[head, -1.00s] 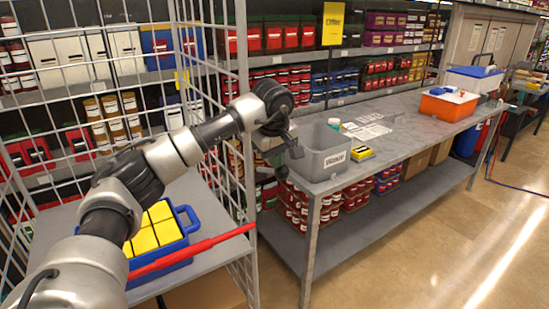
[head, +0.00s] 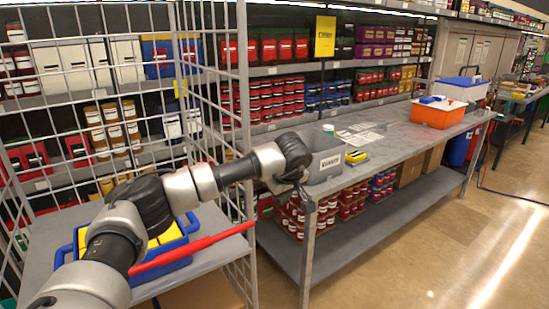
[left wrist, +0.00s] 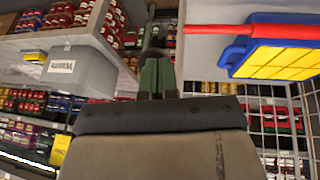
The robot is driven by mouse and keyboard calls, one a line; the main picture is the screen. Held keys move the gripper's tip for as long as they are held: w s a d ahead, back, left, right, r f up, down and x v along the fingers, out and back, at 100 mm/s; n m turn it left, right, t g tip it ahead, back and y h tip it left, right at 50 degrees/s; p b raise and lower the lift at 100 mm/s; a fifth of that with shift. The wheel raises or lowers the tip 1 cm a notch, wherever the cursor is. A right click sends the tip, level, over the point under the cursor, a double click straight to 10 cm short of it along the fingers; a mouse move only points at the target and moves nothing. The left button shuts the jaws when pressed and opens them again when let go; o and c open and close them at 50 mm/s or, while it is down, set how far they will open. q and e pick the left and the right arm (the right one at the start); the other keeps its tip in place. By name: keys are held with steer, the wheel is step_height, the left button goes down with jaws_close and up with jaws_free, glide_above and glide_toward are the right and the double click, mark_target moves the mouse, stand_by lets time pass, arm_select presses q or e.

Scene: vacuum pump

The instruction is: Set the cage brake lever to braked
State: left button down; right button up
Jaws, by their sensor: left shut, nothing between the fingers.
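The brake lever is a long red bar (head: 192,250) across the front of the wire cage (head: 243,130), running from lower left up to the right. It also shows in the left wrist view (left wrist: 222,29) at the upper right. My left arm passes in front of its left part. My left gripper (head: 303,190) is to the right of the lever's free end, by the near corner of the workbench, apart from the lever. In the left wrist view its green-padded fingers (left wrist: 157,77) are together and empty. My right gripper is in neither view.
A blue crate of yellow packs (head: 180,255) sits on the cage shelf behind the lever. The metal workbench (head: 405,140) on the right carries a grey bin (head: 322,160) and an orange box (head: 440,112). Open floor (head: 400,265) lies front right.

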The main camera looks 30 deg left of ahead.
arm_select(q)
step_height(320, 180, down, 2)
steer(key=shift+a+f+b, duration=0.15)
steer(key=shift+f+b, duration=0.05)
steer(key=shift+b, duration=0.25)
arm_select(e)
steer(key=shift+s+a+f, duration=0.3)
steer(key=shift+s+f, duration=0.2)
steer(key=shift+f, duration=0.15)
arm_select(q)
steer(key=shift+s+f, duration=0.1)
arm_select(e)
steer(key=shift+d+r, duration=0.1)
